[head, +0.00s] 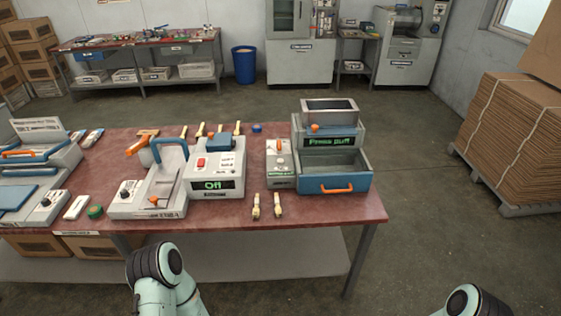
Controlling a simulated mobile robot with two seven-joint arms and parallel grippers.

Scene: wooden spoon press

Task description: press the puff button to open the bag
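A grey-blue machine (300,145) stands at the right end of the red-topped table. Its green display (331,142) reads "Press puff". Below the display is an open-topped blue drawer (316,186) with an orange handle (330,189). A narrow grey control box (281,172) is attached at the machine's left, with small controls on top and a green-lit label on its front. I cannot tell which control is the puff button. No bag can be made out. Only links of my two arms show at the bottom edge, well short of the machine; both grippers are out of view.
A white press (229,160) with a red switch and a display reading "Off" stands left of the machine. Beside it is a device with a blue arch handle (170,150). Two small wooden-tipped pieces (278,205) lie in front. The table's right front corner (372,212) is clear.

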